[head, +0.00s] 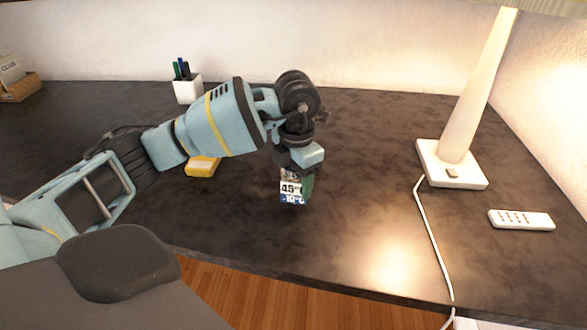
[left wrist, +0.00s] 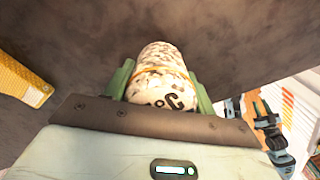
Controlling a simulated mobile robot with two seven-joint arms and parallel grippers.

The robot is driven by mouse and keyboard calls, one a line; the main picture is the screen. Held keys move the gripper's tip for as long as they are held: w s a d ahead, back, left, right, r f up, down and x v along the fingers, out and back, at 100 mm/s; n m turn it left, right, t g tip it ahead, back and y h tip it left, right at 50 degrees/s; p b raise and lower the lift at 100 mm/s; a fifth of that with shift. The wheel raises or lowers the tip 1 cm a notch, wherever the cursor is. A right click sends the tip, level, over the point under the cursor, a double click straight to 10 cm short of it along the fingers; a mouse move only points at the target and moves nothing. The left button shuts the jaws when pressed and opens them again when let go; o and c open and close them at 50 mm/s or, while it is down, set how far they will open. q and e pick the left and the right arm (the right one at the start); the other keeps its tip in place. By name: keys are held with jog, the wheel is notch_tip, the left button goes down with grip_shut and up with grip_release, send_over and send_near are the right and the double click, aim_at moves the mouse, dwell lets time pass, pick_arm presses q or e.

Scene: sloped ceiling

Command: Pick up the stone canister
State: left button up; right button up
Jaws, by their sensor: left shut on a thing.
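The stone canister (head: 291,190) shows in the head view near the middle of the dark desk, upright below my left gripper (head: 297,178). Its front carries a printed label with "45°". In the left wrist view the canister (left wrist: 160,72) is a speckled white and brown cylinder with a thin orange-brown band. The green fingers of my left gripper (left wrist: 162,88) lie on both sides of it and are shut on it. The gripper hides the canister's top in the head view. I cannot tell whether its base touches the desk.
A yellow box (head: 202,166) lies left of the canister. A white pen cup (head: 188,91) stands behind it. At the right are a lamp (head: 452,165) with a cord and a white remote (head: 521,220). The desk around the canister is clear.

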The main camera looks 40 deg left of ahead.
pick_arm(q)
jog(key=s+d, duration=0.5)
jog(key=s+d+r, duration=0.1)
jog(key=s+d, duration=0.1)
jog(key=shift+s+d, duration=0.25)
jog(key=shift+d, duration=0.05)
jog(key=m, duration=1)
jog(key=d+m, duration=0.1)
jog(key=m, duration=1)
jog(key=d+m, duration=0.1)
jog(key=m, duration=1)
jog(key=shift+w+r, duration=0.1)
jog(key=shift+r, duration=0.3)
